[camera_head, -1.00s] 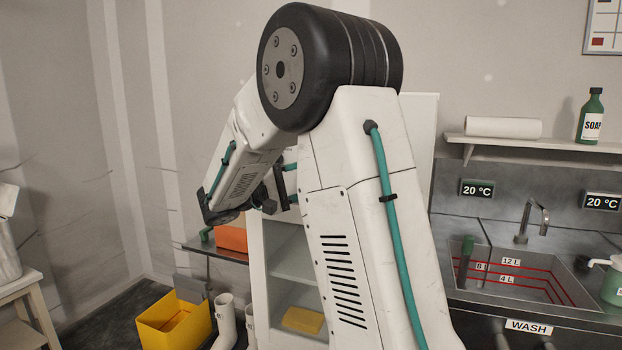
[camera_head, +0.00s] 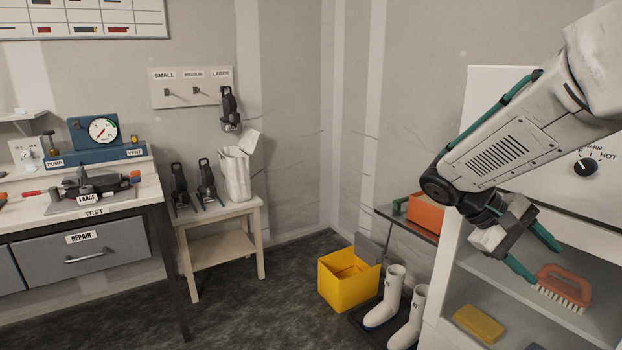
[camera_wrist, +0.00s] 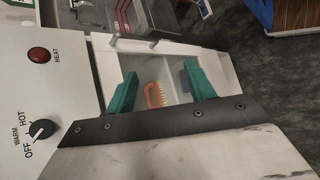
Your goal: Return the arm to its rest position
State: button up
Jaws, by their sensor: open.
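My arm reaches in from the upper right in the head view. My gripper (camera_head: 533,252) hangs in front of the open white cabinet (camera_head: 452,255), its two teal fingers spread apart with nothing between them. In the wrist view the fingers of my gripper (camera_wrist: 160,70) are also apart. An orange brush (camera_head: 565,286) with pale bristles shows in the cabinet just beyond the fingertips. It also shows between the fingers in the wrist view (camera_wrist: 153,95); I cannot tell the exact gap.
A yellow sponge (camera_head: 478,324) lies on the lower shelf. A heat dial (camera_head: 586,167) is on the cabinet front. White boots (camera_head: 387,300) and a yellow bin (camera_head: 348,280) stand on the floor. A stool (camera_head: 215,215) and a test bench (camera_head: 90,215) are left. The middle floor is open.

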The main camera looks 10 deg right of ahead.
jog(key=s+a+t+y, duration=0.3)
jog(key=s+a, duration=0.3)
jog(key=a, duration=0.3)
jog(key=s+a+t+y, duration=0.4)
jog(key=s+a+y, duration=0.2)
jog(key=a, duration=0.4)
jog(key=shift+a+f, duration=0.2)
